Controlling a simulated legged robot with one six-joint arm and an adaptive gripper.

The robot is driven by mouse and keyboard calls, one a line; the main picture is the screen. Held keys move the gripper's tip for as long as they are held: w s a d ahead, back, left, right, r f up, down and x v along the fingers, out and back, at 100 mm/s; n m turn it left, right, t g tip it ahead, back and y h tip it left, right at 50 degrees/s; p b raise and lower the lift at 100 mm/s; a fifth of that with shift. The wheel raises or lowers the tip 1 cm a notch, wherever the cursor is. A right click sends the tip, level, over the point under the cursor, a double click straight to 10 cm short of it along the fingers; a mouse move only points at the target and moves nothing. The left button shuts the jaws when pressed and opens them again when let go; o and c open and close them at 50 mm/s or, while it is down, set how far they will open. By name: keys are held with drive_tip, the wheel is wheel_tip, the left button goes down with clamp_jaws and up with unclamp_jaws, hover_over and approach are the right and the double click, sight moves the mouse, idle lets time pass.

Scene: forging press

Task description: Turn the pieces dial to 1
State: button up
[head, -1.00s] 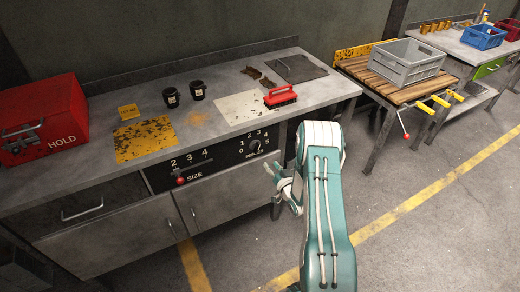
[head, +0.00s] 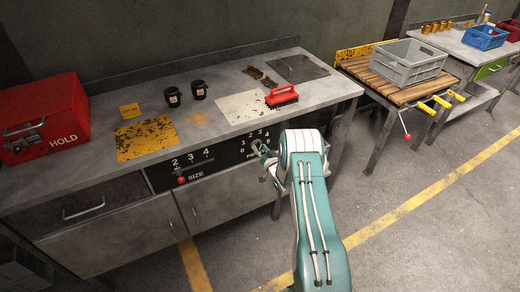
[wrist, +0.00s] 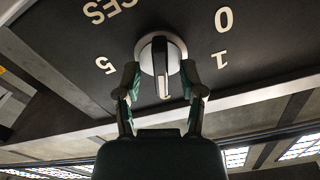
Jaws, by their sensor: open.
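The pieces dial (wrist: 161,62) is a round silver knob with a dark raised bar on a black panel. In the wrist view its bar runs up and down the picture, not toward the printed 1 (wrist: 221,61) at its right. The 0 is above the 1, and a 5 is at the left. My gripper (wrist: 160,76) is open, with one finger on each side of the knob; I cannot tell whether they touch it.
The size slider with its red knob (head: 181,180) is left on the same panel. The workbench (head: 230,72) above holds a red brush (head: 282,96), two black cups and a red HOLD box (head: 45,120). A slatted table with a grey crate (head: 408,63) stands right.

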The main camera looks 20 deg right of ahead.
clamp_jaws()
drive_tip(key=shift+n, duration=0.3)
drive_tip(key=n, duration=0.3)
drive_tip(key=shift+a+n, duration=0.1)
drive_tip(key=shift+n, duration=0.2)
drive_tip(key=n, duration=0.3)
drive_tip(key=shift+n, duration=0.3)
drive_tip(key=n, duration=0.4)
drive_tip(key=shift+a, duration=0.15)
drive_tip(key=shift+a+f+n, duration=0.1)
drive_tip(key=shift+f+n, duration=0.05)
drive_tip(key=shift+n, duration=1.85)
